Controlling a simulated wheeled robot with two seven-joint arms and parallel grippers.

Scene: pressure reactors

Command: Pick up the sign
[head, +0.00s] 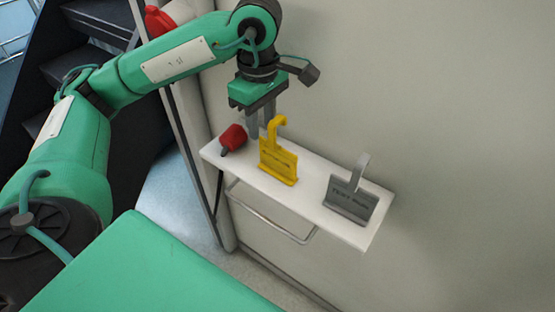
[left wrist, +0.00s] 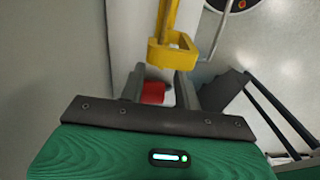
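A yellow sign (head: 279,160) with a hooked top stands on a white shelf (head: 312,207). A grey sign (head: 352,199) of similar shape stands to its right, near the shelf's right end. My left gripper (head: 261,128) points down over the shelf, just left of and behind the yellow hook. Its two fingers are apart, with nothing held between them. In the left wrist view the yellow sign's hook (left wrist: 171,54) shows just beyond the open fingers (left wrist: 160,84); whether they touch it I cannot tell. My right gripper is not in view.
A red object with a dark tip (head: 233,138) lies at the shelf's left end, close to my left gripper. A metal rail (head: 268,217) runs below the shelf's front. A pale wall rises behind; dark stairs stand at the left.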

